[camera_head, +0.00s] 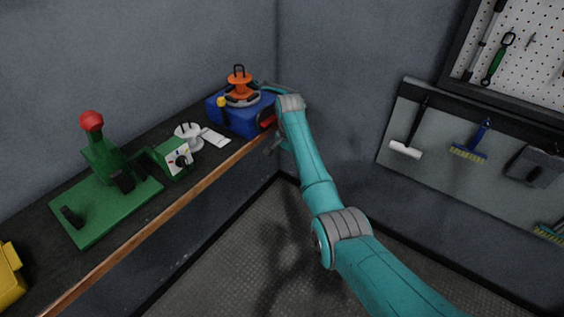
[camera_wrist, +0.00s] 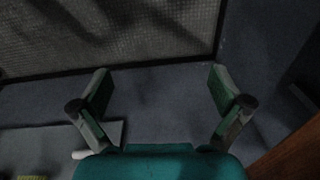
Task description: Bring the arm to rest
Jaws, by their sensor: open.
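My teal arm reaches from the lower right of the head view toward the far end of the workbench. My gripper (camera_head: 268,142) is beside the bench's front edge, close to the blue box (camera_head: 233,117), and mostly hidden behind my own wrist. I cannot tell whether it touches the box. In the wrist view my gripper (camera_wrist: 156,80) has its two fingers spread wide, with nothing between them. Beyond the fingers are the grey wall and the textured floor (camera_wrist: 120,35).
The workbench (camera_head: 165,213) has a wooden front edge. Tool boards (camera_head: 525,60) hang right. Floor beside the bench is clear.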

